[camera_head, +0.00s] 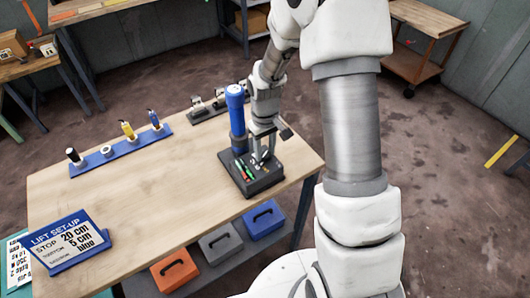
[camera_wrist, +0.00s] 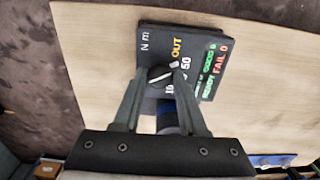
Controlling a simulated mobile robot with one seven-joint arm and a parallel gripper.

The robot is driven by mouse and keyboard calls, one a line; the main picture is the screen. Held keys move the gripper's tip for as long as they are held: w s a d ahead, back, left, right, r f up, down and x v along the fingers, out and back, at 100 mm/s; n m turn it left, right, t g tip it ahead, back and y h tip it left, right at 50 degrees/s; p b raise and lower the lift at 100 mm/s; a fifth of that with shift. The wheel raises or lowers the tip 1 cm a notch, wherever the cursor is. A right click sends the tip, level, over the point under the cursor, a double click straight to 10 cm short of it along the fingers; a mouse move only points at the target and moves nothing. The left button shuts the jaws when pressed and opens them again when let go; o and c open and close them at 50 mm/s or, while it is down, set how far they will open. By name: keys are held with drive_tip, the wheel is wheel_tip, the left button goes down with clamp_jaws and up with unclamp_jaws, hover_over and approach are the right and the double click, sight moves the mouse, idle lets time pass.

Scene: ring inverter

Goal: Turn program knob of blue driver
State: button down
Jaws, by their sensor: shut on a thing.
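The blue driver (camera_head: 236,112) stands upright at the back of a black box (camera_head: 249,186) on the table, in the head view. In the wrist view, the box's dark panel (camera_wrist: 195,40) carries a round black knob with a white pointer (camera_wrist: 159,76), with "OUT", "50" and "N m" printed around it. My gripper (camera_head: 262,158) is over the box, fingers down, beside the driver. In the wrist view, its fingertips (camera_wrist: 161,74) are on either side of the knob and shut on it. A small part of something blue shows between the fingers lower down. The fingers hide part of the panel's lettering.
A blue rack (camera_head: 120,151) with several small tools stands at the table's back left, and a dark rack (camera_head: 208,109) behind the driver. A "LIFT SET-UP" sign (camera_head: 66,243) stands front left. The table's middle is clear.

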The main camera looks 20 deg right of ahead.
sight(265, 154)
drive_tip(key=shift+m+b, duration=0.3)
drive_tip(key=shift+m, duration=0.5)
drive_tip(key=shift+c, duration=2.3)
unclamp_jaws()
wheel_tip(265, 154, up, 18)
drive_tip(key=shift+f, duration=0.25)
drive_tip(key=shift+r, duration=0.1)
